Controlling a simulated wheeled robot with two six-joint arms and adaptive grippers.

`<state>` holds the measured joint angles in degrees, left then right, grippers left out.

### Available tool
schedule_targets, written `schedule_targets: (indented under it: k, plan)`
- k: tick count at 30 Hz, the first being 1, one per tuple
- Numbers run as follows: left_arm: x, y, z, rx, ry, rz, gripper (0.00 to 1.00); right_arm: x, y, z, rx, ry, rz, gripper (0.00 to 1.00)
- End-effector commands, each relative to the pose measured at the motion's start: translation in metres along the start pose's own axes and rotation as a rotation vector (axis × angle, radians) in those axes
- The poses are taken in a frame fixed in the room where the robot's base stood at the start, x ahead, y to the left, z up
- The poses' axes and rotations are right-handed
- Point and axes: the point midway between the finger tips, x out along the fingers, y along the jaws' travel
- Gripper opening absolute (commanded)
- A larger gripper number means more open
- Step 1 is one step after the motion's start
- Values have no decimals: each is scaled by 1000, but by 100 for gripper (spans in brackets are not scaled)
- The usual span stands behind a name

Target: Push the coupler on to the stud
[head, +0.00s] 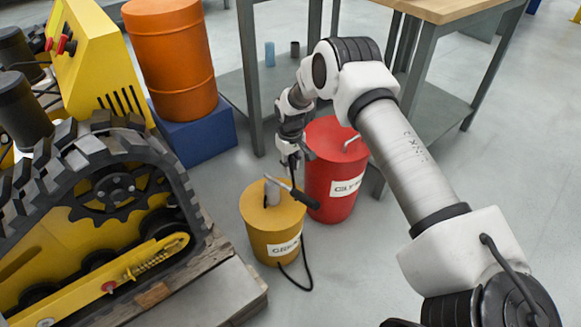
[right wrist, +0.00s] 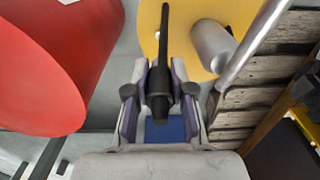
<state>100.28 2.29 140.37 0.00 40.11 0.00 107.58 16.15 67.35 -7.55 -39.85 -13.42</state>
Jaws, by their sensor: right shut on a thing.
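My right gripper (head: 291,160) is above the yellow bucket, beside the red drum. In the right wrist view its fingers (right wrist: 159,100) are shut on a black tapered piece (right wrist: 160,78), which looks like the coupler; a thin black length runs from it over the yellow lid. In the head view the held piece is small and partly hidden by the gripper. A black hose (head: 308,275) hangs by the yellow bucket (head: 262,233) and loops on the floor. I cannot make out the stud. My left gripper is not in view.
The yellow bucket carries a grey pump barrel (right wrist: 212,46) and a lever with a black grip (head: 304,200). A red drum (head: 328,190) stands behind it. A yellow tracked carrier (head: 85,230) on a wooden pallet fills the left. An orange drum (head: 172,55) and a workbench (head: 440,10) stand behind.

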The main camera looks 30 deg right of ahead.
Motion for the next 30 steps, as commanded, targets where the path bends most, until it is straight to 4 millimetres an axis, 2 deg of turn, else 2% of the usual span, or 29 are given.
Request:
schedule_targets:
  k: [6,21,30]
  plan:
    - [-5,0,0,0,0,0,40,-2,0,0,-17,0,-3,0]
    - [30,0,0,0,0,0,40,53,0,0,-16,1,-2,0]
    - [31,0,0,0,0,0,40,56,0,0,-16,1,-3,0]
